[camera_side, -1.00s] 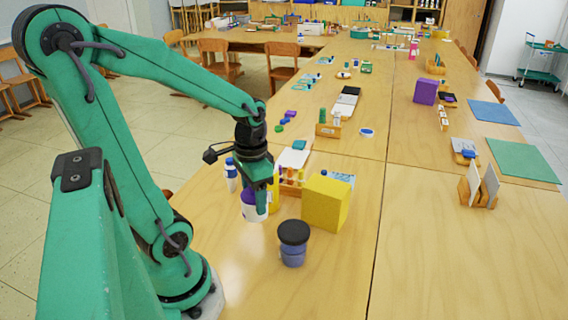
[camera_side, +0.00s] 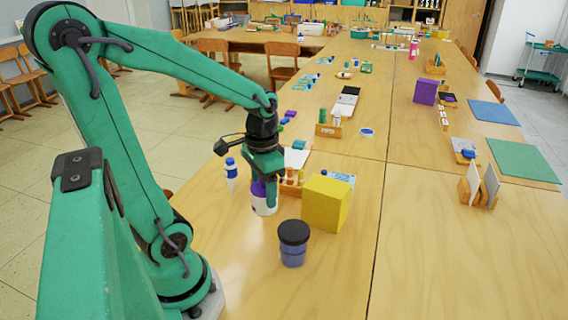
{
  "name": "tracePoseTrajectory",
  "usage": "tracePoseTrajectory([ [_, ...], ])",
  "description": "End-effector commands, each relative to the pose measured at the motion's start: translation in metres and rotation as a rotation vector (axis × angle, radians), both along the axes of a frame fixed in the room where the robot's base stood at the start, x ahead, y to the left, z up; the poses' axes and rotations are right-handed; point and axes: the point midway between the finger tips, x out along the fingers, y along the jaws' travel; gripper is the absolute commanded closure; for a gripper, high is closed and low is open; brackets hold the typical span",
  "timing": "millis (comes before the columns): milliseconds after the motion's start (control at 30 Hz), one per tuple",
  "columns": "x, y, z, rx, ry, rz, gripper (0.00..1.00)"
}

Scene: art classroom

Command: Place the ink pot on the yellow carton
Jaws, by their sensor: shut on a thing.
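The ink pot (camera_side: 263,207), a white pot with a purple top, is between the fingers of my gripper (camera_side: 261,184). My gripper is shut on it from above, and a green finger covers part of its right side. The pot looks upright; I cannot tell from this view how far its base is above the table. The yellow carton (camera_side: 325,203) is a plain box standing on the table, to the right of the pot and apart from it. Its top is bare.
A dark-lidded jar with blue-violet contents (camera_side: 293,247) stands in front of the carton. A wooden holder (camera_side: 291,188) with small items is behind. The table right of the carton is clear.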

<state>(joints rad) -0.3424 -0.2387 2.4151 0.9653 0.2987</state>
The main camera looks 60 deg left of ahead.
Motion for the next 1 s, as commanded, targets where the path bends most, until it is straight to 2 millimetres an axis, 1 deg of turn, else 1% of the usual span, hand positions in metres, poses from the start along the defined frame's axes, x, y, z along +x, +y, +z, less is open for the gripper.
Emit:
tracePoseTrajectory([
  [33,0.009,-0.002,0.006,0.001,-0.003,-0.007,0.77],
  [267,0.053,-0.018,0.034,0.001,-0.003,-0.018,0.77],
  [400,0.080,-0.033,0.054,0.000,-0.003,-0.025,0.77],
  [600,0.114,-0.060,0.080,0.000,-0.003,-0.036,0.77],
  [800,0.137,-0.083,0.099,0.000,-0.001,-0.041,0.77],
  [1000,0.146,-0.095,0.107,0.000,0.000,-0.042,0.77],
])
